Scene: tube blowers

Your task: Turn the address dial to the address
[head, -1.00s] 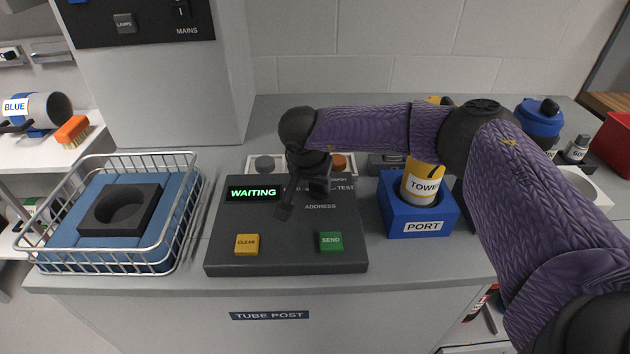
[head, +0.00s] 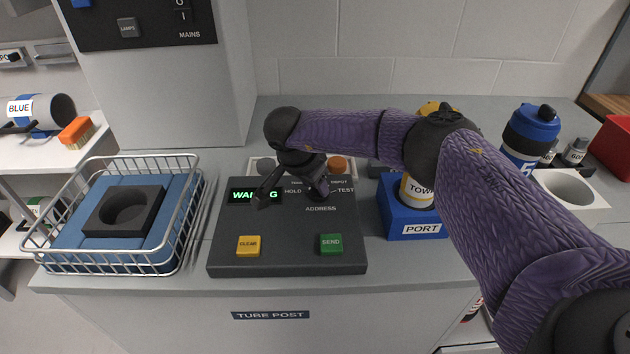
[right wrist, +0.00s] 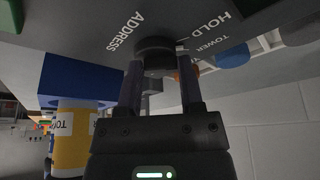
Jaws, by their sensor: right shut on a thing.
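The dark address dial (right wrist: 155,47) shows in the right wrist view, between my right gripper's fingertips (right wrist: 158,80). In the head view my right gripper (head: 296,188) is over the upper part of the dark tube-post panel (head: 285,258) and hides most of the dial. The labels HOLD and TEST show around it, with ADDRESS below. The dial's pointer cannot be made out. The yellow CLEAR button (head: 248,246) and green SEND button (head: 331,244) are uncovered. My left gripper is not in view.
Right of the panel, a blue PORT block (head: 412,228) holds a yellow-and-white tube (head: 416,191). A wire basket (head: 112,268) with a black ring-shaped holder (head: 124,210) stands at left. A blue-capped tube (head: 530,135) and a white holder (head: 590,205) are at far right.

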